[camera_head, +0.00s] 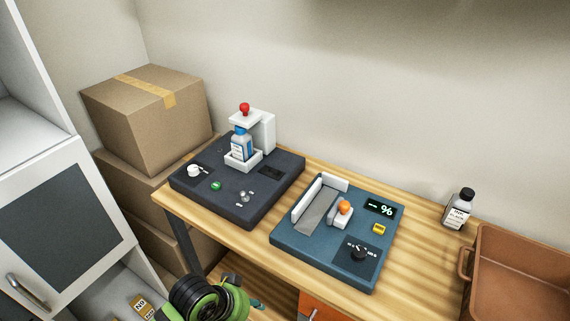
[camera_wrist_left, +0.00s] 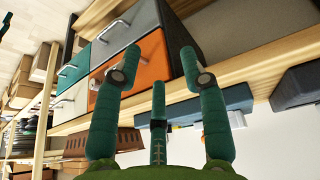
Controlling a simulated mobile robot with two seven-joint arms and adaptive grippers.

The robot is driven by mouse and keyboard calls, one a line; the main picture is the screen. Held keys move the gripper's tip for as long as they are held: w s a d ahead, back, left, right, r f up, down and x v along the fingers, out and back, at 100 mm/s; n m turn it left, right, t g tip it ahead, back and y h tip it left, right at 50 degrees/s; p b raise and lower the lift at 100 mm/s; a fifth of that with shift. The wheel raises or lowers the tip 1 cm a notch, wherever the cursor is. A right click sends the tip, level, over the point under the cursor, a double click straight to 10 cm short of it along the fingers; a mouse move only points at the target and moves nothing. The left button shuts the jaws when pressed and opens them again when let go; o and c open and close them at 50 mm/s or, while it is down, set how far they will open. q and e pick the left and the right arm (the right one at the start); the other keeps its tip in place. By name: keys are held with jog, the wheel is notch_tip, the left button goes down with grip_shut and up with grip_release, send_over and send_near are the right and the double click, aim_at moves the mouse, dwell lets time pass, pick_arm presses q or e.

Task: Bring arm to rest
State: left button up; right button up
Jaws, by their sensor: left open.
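My left arm (camera_head: 208,299), green and black, shows at the bottom of the head view, low in front of the wooden bench (camera_head: 240,237). My left gripper (camera_wrist_left: 171,50) has its teal fingers spread apart in the left wrist view, with nothing between them. The wrist picture looks upside down, with an orange drawer front (camera_wrist_left: 143,62) and the bench's wooden edge (camera_wrist_left: 248,64) beyond the fingers. My right gripper is in neither view.
On the bench stand a dark station (camera_head: 191,179) with a white press holding a blue bottle (camera_head: 241,146), a blue station (camera_head: 290,241), a black-capped bottle (camera_head: 459,210) and a brown tray (camera_head: 520,265). Cardboard boxes (camera_head: 150,125) and a white cabinet (camera_head: 90,190) are at left.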

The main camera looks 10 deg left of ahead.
pick_arm(q)
jog(key=s+a+f+n+g+y, duration=0.1)
jog(key=s+a+f+n, duration=0.15)
jog(key=f, duration=0.95)
jog(key=s+a+f+n+y, duration=0.1)
jog(key=s+a+f, duration=0.3)
jog(key=f, duration=0.8)
jog(key=s+f+g, duration=0.1)
jog(key=s+f, duration=0.5)
jog(key=s, duration=0.4)
jog(key=s+f+g, duration=0.1)
jog(key=s+f, duration=0.5)
jog(key=s, duration=0.5)
jog(key=shift+s+y, duration=0.3)
jog(key=shift+y, duration=0.1)
jog(key=shift+r, duration=0.1)
jog(key=shift+c, duration=0.4)
